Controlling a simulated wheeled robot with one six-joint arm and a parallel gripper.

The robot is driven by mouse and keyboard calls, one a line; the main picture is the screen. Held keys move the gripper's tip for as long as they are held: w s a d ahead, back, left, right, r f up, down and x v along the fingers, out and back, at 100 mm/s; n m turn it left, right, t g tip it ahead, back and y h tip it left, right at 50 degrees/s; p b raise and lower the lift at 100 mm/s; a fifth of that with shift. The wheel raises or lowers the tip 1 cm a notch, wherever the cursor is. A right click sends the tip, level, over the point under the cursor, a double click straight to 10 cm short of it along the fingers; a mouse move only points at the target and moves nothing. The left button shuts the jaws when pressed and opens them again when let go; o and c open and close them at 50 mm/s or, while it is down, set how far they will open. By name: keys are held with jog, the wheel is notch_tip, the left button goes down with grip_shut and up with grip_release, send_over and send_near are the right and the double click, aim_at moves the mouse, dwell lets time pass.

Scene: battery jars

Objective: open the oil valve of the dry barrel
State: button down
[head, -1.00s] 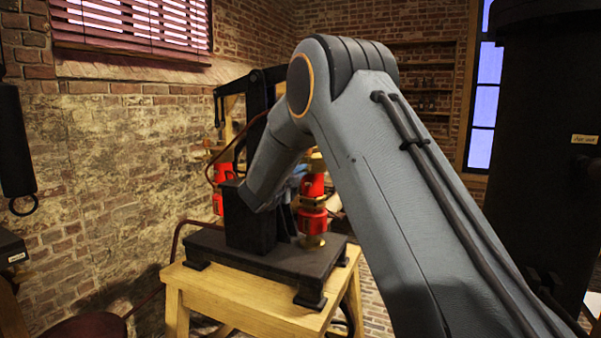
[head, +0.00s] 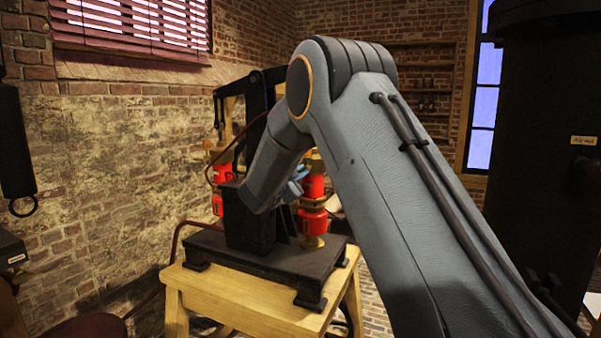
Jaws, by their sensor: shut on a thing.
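A black machine (head: 243,257) with a flat base stands on a wooden table. It carries two upright red barrels with brass fittings: the right barrel (head: 312,190) and the left barrel (head: 217,204), which is partly hidden by a black block. I cannot tell which barrel is dry. My arm reaches over the machine. A small blue-grey part of my gripper (head: 297,185) shows just left of the right barrel, beside its upper half. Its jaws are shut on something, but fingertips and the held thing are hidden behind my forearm. I cannot make out an oil valve.
The wooden table (head: 240,308) has a narrow bare edge at the front. A thin dark red hose runs along the machine's left side. A brick wall (head: 105,180) stands at left. A large black cylinder (head: 540,200) stands at right. A black hanging rod with a ring (head: 22,205) is at far left.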

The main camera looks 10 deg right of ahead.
jog(key=shift+f+n+p, duration=0.1)
jog(key=shift+n+p, duration=1.5)
jog(key=shift+n, duration=3.3)
jog(key=c, duration=1.9)
grip_release()
jog(key=shift+o, duration=0.2)
jog(key=b+v, duration=0.3)
jog(key=v, duration=0.5)
